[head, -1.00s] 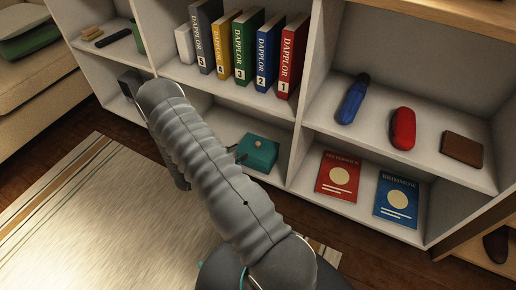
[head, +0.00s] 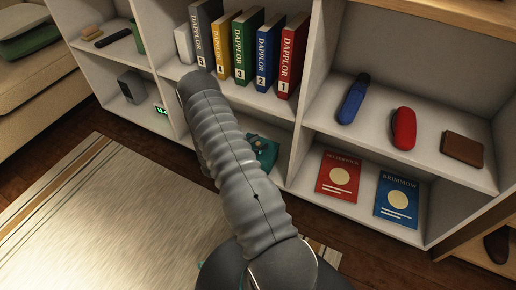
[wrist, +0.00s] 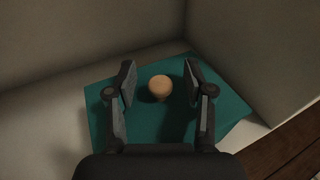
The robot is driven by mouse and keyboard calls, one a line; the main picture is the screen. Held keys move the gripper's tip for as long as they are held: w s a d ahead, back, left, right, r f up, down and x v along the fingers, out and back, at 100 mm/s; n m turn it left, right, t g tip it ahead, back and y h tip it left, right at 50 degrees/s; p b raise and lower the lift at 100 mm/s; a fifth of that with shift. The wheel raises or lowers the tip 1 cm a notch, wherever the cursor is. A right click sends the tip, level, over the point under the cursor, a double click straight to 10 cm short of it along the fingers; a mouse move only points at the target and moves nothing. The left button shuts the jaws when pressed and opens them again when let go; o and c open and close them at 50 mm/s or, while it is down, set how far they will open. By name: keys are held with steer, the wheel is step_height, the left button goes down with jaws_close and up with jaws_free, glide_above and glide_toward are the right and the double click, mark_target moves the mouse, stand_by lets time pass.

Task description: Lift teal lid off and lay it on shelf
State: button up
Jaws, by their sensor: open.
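The teal lid (wrist: 155,122) fills the middle of the wrist view, with a round tan knob (wrist: 160,87) on top. My gripper (wrist: 160,80) is open, with one finger on each side of the knob and a gap to both. In the head view the teal lid (head: 266,152) shows only in part behind my arm, in the lower middle compartment of the shelf. The gripper's fingers are hidden in the head view. What lies under the lid cannot be made out.
Compartment walls rise close behind and right of the lid in the wrist view. Numbered books (head: 265,55) stand on the shelf above. A red book (head: 338,175) and a blue book (head: 396,199) lie in the lower right compartment. A dark box (head: 131,87) stands lower left.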

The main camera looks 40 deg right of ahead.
steer(key=shift+c, duration=0.2)
jaws_close()
